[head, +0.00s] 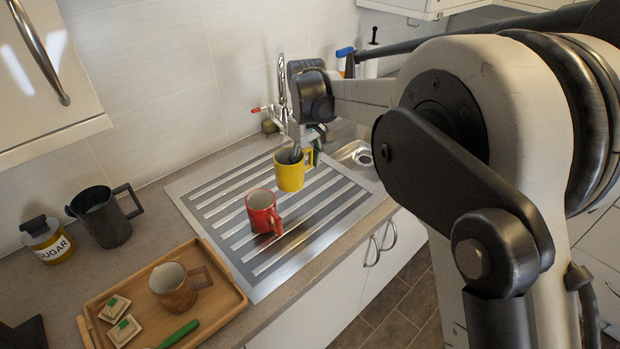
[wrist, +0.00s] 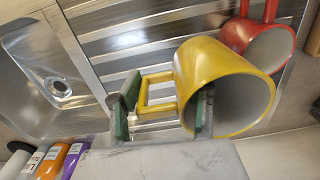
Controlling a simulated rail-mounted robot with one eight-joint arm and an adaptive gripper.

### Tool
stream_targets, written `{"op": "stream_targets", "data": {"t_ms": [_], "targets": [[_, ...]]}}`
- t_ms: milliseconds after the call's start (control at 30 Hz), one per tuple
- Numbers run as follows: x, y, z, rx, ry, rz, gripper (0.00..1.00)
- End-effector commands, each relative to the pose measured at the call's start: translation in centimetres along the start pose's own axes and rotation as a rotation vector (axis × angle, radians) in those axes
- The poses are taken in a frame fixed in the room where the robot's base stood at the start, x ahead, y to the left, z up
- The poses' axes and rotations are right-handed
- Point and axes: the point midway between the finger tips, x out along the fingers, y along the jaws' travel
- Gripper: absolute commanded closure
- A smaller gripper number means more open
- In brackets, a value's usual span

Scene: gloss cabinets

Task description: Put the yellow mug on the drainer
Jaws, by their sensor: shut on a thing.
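The yellow mug (head: 289,173) is upright at the far part of the ribbed metal drainer (head: 215,230) in the head view. In the wrist view the yellow mug (wrist: 215,75) has its handle between green-padded fingers. My gripper (head: 305,148) is shut on the mug, with one finger at its wall inside the rim and the other beyond the handle. My gripper also shows in the wrist view (wrist: 163,112). I cannot tell whether the mug's base touches the drainer or hangs just above it. A red mug (head: 262,211) stands on the drainer, nearer and apart from the yellow one.
A sink basin (wrist: 50,75) with a tap (head: 283,95) adjoins the drainer. A wooden tray (head: 225,282) holds a brown jug (head: 173,287), small packets and a green-handled utensil. A dark pitcher (head: 102,217) and sugar jar (head: 45,240) stand by the wall. The drainer's left part is clear.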

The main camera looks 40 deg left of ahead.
Motion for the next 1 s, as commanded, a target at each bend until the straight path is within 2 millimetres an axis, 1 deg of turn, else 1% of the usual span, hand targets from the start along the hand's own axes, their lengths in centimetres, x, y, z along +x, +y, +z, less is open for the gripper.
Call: {"op": "stream_targets", "data": {"t_ms": [33,200,300,400,500,633,900,1000], "targets": [[0.5,1.1,-0.1,0.003,0.000,0.000,1.00],[2.5,4.4,-0.5,0.003,0.000,0.000,1.00],[3.4,6.0,-0.7,0.003,0.000,0.000,1.00],[4.1,7.0,-0.8,0.002,0.000,0.000,1.00],[4.4,7.5,-0.9,0.002,0.000,0.000,1.00],[5.1,7.7,-0.9,0.001,0.000,0.000,1.00],[8.3,7.7,-0.9,0.001,0.000,0.000,1.00],[8.5,7.7,-0.9,0.001,0.000,0.000,1.00]]}}
